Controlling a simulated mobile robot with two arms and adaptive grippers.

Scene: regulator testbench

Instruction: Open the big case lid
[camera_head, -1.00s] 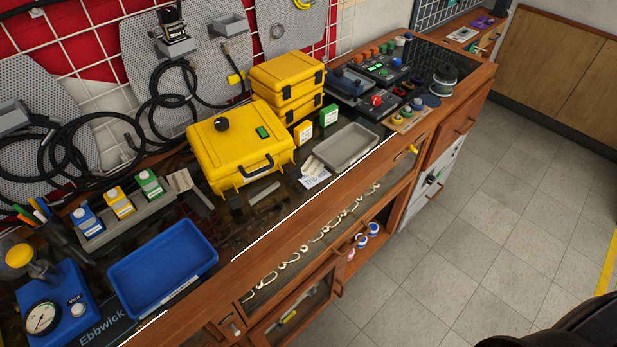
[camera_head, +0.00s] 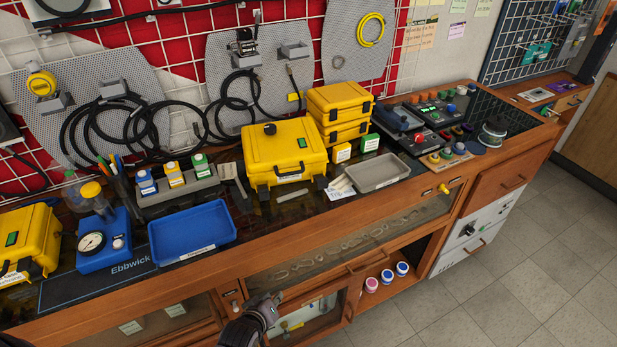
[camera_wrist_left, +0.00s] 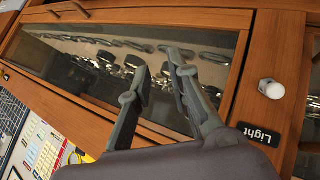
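The big yellow case (camera_head: 284,152) stands on the bench top with its lid down and a dark handle on its front side. A black knob sits on the lid, towards the back. My left gripper (camera_head: 272,302) is low in front of the bench, below and in front of the case and apart from it. In the left wrist view its two fingers (camera_wrist_left: 155,75) are spread with nothing between them, in front of the glass-fronted drawer (camera_wrist_left: 110,75). My right gripper is in neither current view.
Stacked smaller yellow cases (camera_head: 340,112) stand right of the big case. A grey tray (camera_head: 377,172) lies to the right, a blue tray (camera_head: 192,232) to the left. A wooden bench edge (camera_head: 330,215) runs along the front. Another yellow case (camera_head: 32,240) stands far left.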

